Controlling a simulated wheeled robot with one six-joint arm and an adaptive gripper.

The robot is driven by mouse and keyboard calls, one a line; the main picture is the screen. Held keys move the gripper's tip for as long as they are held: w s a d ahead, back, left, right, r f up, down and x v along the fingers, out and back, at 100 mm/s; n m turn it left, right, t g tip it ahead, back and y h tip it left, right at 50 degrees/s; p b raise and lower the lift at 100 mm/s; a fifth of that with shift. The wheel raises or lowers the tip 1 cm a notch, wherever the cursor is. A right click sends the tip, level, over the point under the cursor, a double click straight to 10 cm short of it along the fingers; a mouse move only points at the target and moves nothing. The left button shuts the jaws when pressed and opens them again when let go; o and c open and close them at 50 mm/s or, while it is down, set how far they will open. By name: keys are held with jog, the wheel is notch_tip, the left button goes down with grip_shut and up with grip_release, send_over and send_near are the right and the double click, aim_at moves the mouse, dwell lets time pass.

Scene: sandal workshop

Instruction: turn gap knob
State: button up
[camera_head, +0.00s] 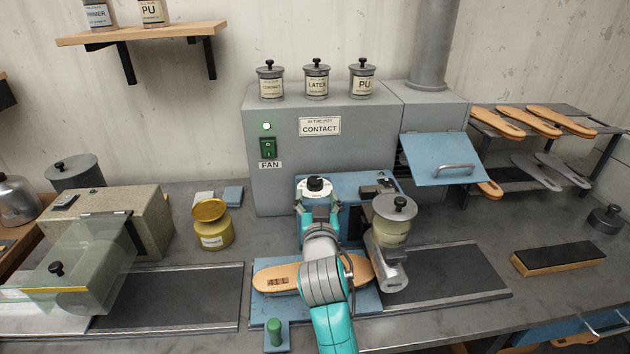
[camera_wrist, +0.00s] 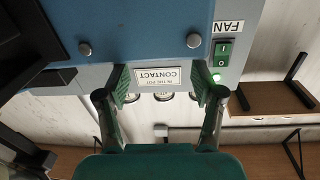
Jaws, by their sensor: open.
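A white round dial with a black knob (camera_head: 316,184), which looks like the gap knob, sits at the blue machine (camera_head: 352,183) on the bench. My gripper (camera_head: 318,203) is open, with its fingertips close to the dial in the head view. I cannot tell whether they touch it. In the wrist view, the open fingers (camera_wrist: 163,90) are spread apart with nothing visible between them but the cabinet behind. The blue machine front (camera_wrist: 130,25) with two grey bolts shows there, but the knob is not visible.
A grey cabinet (camera_head: 345,165) with a fan switch (camera_head: 268,148) stands behind. A lidded pot (camera_head: 393,215) stands just right of my gripper. A sandal sole (camera_head: 275,278) lies under my arm. A yellow jar (camera_head: 212,225) stands left. Dark mats flank the machine.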

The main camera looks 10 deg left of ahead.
aim_at(316, 187)
jog(key=x, duration=0.7)
jog(key=c, duration=1.2)
